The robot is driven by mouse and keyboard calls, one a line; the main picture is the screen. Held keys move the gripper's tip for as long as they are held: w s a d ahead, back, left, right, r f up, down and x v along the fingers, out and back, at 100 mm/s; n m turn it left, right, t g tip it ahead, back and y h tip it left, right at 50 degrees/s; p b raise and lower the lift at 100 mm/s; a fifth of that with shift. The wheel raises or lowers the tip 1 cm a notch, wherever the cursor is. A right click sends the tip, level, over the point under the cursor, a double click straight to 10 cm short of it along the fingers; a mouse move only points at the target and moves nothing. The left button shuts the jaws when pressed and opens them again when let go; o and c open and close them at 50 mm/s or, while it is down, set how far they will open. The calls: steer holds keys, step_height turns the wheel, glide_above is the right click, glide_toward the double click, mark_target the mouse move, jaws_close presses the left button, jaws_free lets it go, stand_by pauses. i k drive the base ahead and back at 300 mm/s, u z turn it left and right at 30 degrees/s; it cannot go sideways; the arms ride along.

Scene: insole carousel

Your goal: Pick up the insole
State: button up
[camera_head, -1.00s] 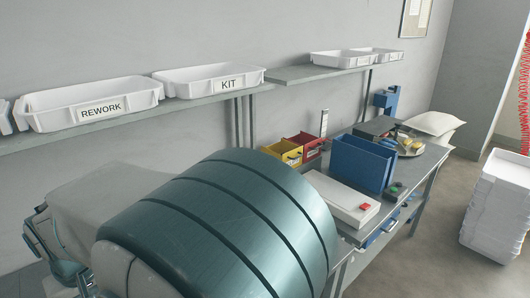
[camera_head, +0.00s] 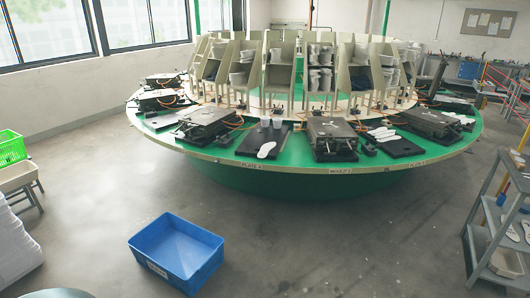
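A white insole (camera_head: 266,150) lies flat on a black plate (camera_head: 242,143) near the front rim of the round green carousel (camera_head: 290,160). Several more white insole-like pieces (camera_head: 383,135) lie on another black plate further right on the carousel. A few pale insole shapes (camera_head: 510,229) also show on the rack at the right edge. The carousel stands across the room, apart from me. My gripper is not in view.
A blue empty crate (camera_head: 176,253) stands on the floor in front. Dark mould boxes (camera_head: 331,133) sit around the carousel. A grey shelf rack (camera_head: 478,218) stands at right, a green basket (camera_head: 11,147) at left. The grey floor between crate and rack is clear.

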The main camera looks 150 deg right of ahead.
mark_target(265, 149)
steer(key=z, duration=5.25)
